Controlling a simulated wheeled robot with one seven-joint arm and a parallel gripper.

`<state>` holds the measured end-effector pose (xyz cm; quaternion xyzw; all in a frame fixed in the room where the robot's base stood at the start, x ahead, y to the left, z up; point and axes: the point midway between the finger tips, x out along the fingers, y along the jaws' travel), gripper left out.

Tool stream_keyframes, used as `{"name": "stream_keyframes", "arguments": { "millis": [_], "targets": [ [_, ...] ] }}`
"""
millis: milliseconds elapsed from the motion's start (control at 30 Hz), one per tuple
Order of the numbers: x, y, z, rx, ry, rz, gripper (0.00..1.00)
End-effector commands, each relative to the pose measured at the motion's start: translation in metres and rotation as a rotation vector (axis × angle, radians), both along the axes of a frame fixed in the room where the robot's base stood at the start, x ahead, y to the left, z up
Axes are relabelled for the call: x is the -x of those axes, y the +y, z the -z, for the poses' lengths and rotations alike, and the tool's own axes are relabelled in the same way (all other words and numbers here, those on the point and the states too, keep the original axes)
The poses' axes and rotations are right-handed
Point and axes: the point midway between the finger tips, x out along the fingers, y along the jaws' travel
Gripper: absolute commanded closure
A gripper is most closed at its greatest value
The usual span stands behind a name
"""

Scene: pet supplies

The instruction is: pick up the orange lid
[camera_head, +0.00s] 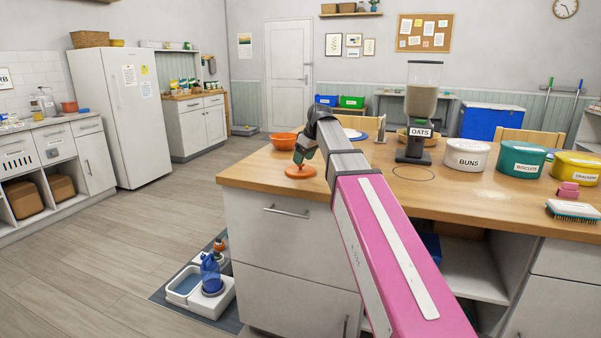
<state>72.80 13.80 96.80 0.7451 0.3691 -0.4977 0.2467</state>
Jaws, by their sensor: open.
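The orange lid (299,171) lies flat on the wooden counter top, near its front left corner. It is round, with a small raised part in the middle. My gripper (300,158) is right above the lid's middle, pointing down, with its jaws open. The fingertips are small in this view and I cannot tell whether they touch the lid's raised part. My arm reaches in from the lower right and hides part of the counter behind it.
An orange bowl (284,141) stands just behind the lid. An oats dispenser (417,112), a white buns tin (466,155), a teal biscuits tin (521,160) and a yellow tin (575,168) stand to the right. A brush (572,211) lies at the right edge.

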Motion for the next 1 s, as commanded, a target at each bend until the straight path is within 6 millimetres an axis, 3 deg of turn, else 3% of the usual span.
{"name": "stream_keyframes", "arguments": {
  "millis": [200,433,600,1000],
  "targets": [
    [-0.005,0.008,0.024,0.0,0.001,0.0,0.39],
    [-0.006,0.009,0.025,0.0,0.0,0.0,0.39],
    [-0.005,0.009,0.025,0.0,0.0,0.0,0.92],
    [-0.006,0.009,0.022,0.0,0.0,0.0,0.93]
  ]
}}
